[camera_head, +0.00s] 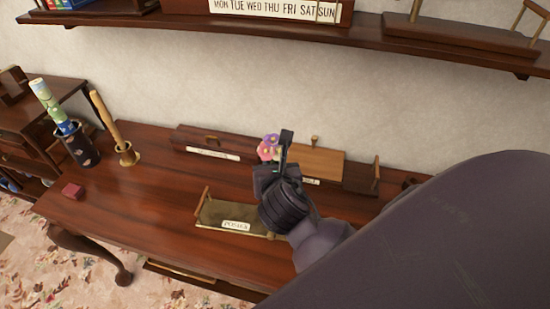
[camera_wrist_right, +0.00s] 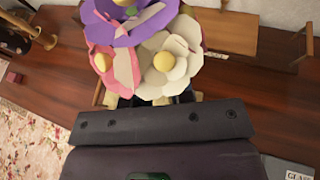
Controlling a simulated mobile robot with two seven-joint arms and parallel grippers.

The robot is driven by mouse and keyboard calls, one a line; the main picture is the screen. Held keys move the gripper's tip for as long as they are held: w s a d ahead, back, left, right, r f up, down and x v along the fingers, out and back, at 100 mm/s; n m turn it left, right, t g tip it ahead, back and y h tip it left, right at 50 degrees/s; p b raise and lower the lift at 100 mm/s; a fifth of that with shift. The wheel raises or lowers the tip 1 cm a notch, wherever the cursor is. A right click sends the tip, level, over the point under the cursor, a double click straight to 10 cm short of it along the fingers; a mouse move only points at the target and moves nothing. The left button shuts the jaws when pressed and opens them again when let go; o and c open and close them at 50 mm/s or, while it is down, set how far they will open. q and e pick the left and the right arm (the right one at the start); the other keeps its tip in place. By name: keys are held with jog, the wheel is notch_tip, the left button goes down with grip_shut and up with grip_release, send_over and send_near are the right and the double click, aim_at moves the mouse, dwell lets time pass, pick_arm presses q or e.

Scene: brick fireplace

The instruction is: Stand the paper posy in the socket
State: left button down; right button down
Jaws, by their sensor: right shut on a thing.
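The paper posy, with purple, pink and cream paper flowers (camera_head: 268,148), is held by my right gripper (camera_head: 283,158) above the desk. In the right wrist view the flowers (camera_wrist_right: 163,62) fill the top middle, with yellow centres; the stem and fingertips are hidden below them. The right gripper is shut on the posy. A low tray with a label that seems to read POSIES (camera_head: 211,215) lies on the desk just left of and below the gripper. I cannot tell which thing is the socket; it may be hidden behind the gripper. My left gripper is not in view.
A dark pot (camera_head: 82,151) with rolled papers and a brass holder (camera_head: 129,158) with a wooden stick stand at the left. A small red box (camera_head: 72,190) lies near the desk's left edge. A long labelled box (camera_head: 190,143) runs along the back. A shelf (camera_head: 440,38) hangs above.

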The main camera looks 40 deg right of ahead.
jog(key=shift+s+d, duration=0.15)
pick_arm(q)
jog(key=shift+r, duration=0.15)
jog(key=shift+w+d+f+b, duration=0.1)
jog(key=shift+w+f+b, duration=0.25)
jog(key=shift+b, duration=0.5)
pick_arm(e)
notch_tip(320, 180, down, 6)
dwell(0.6)
pick_arm(q)
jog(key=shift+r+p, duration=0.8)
jog(key=shift+p, duration=0.1)
dwell(0.5)
